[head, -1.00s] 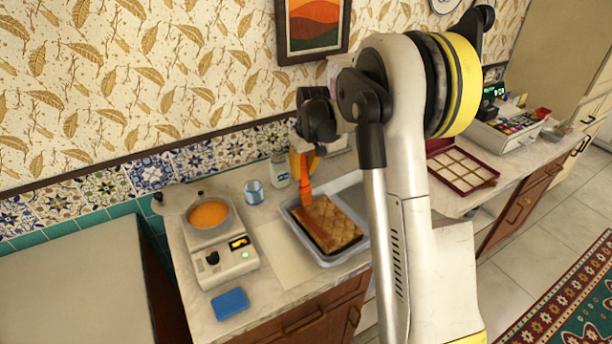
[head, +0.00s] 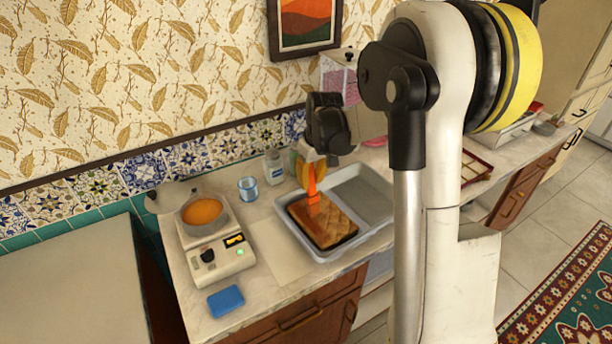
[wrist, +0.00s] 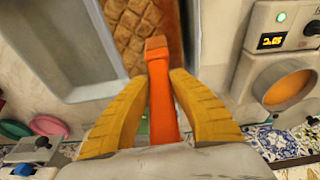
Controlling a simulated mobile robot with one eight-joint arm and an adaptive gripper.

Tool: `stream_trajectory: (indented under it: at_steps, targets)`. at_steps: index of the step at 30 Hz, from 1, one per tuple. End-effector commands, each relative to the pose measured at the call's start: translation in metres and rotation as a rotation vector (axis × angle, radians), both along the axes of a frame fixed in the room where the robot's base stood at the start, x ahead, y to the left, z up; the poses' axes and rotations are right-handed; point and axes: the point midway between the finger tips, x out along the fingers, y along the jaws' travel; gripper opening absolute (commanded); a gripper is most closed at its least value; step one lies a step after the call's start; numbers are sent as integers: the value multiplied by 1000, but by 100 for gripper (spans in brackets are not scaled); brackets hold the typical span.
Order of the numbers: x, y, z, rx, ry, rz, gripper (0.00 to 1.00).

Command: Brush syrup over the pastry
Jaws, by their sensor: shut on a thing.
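My gripper (head: 310,172) is shut on an orange brush (head: 312,188), which points down over the pastry. In the wrist view the two yellow fingers of my gripper (wrist: 160,105) close around the handle of the brush (wrist: 163,95). The pastry (head: 335,226) is a brown slab with a diamond pattern, darker on its left part, in a grey tray (head: 376,235). It also shows in the wrist view (wrist: 125,25). The brush tip is at the pastry's upper left part; I cannot tell whether it touches. A pot of orange syrup (head: 203,212) stands on a white scale-like heater (head: 220,258) to the left.
A blue glass (head: 249,189) and a clear jar (head: 273,165) stand behind the tray. A blue sponge (head: 226,301) lies at the counter's front edge. A partitioned box (head: 474,168) sits to the right. The counter before the heater is partly clear.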

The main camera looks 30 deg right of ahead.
Motion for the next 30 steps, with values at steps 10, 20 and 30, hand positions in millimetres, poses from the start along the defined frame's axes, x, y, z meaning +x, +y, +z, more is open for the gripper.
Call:
stream_trajectory:
  at_steps: [10,20,30]
  targets:
    - [-23,-3,0,0,2,-1,0]
    - [-41,-5,1,0,1,0,0]
    - [-70,-7,0,0,2,-1,0]
